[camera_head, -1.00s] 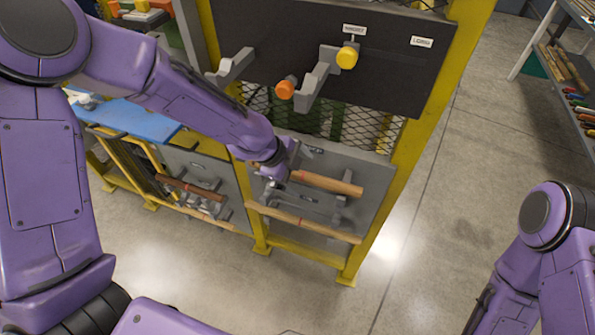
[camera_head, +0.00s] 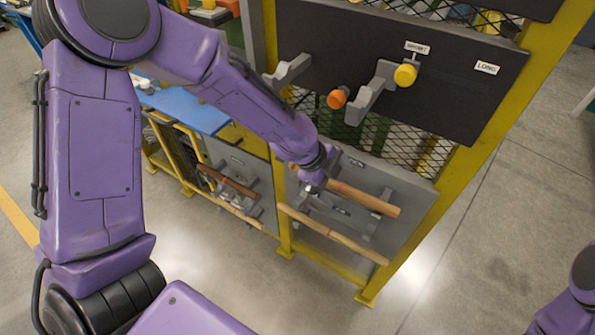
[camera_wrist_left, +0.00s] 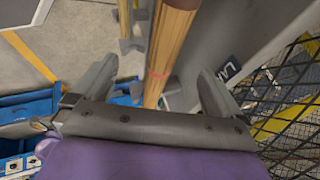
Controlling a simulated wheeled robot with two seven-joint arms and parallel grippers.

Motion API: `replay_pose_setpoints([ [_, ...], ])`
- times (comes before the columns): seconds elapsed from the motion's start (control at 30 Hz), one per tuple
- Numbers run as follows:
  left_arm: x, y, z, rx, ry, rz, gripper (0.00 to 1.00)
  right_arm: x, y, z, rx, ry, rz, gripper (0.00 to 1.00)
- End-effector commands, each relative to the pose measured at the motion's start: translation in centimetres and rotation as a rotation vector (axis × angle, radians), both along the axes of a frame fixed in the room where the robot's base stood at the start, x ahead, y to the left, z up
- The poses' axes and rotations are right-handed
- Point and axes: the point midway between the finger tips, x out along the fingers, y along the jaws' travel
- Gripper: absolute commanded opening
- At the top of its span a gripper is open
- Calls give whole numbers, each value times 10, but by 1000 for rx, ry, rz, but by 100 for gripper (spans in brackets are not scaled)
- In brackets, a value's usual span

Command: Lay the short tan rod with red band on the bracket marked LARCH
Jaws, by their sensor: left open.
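The short tan rod with a red band (camera_head: 372,198) lies across the grey brackets on the right lower panel, below a small label (camera_head: 357,162). In the left wrist view the rod (camera_wrist_left: 170,40) runs between my fingers, its red band just ahead of the palm. My left gripper (camera_wrist_left: 157,85) is open, one finger apart on each side of the rod. In the head view my left gripper (camera_head: 311,188) is over the rod's left part, hiding some of it. My right gripper is out of view.
A longer tan rod (camera_head: 332,234) lies lower on the same panel. A brown rod (camera_head: 228,181) rests on the left panel. The dark board above carries protruding brackets (camera_head: 369,97), with orange and yellow rod ends. Yellow posts (camera_head: 480,150) and wire mesh (camera_head: 425,155) frame the rack.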

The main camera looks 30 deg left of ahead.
Motion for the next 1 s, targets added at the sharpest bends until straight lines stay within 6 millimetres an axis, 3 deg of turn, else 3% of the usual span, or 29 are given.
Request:
replay_pose_setpoints([
  [0.17,-14,18,39,0,-9,0,100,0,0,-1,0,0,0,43],
  [0.37,-55,63,33,-5,-2,2,100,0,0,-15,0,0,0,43],
  [0.6,-86,100,43,-3,2,3,100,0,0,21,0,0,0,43],
  [1.0,-93,108,34,0,1,0,100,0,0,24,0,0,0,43],
])
